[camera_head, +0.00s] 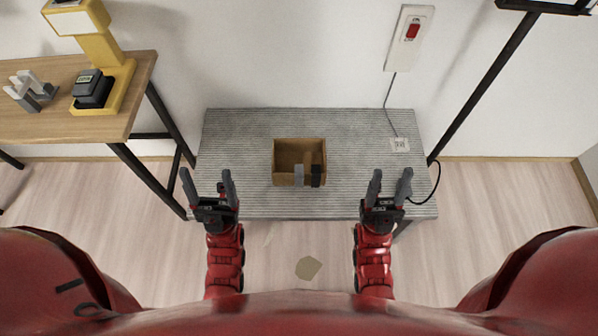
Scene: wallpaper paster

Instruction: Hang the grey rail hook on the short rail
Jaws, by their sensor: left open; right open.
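A small grey piece (299,175), which looks like the grey rail hook, stands at the front right of an open brown box (285,180) on the grey ribbed table. A similar black piece (316,176) is right beside it. A dark bar (545,7) at the top right edge may be the short rail; it is cut off by the frame. My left gripper (207,188) is open and empty at the table's front left. My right gripper (390,188) is open and empty at the front right. Both are apart from the box.
A wooden table (70,125) at left carries a yellow device (105,65), a black box and a grey-white item. A wall switch (410,38) has a cable running down to the grey table (245,130). A dark slanted post (490,80) rises at right.

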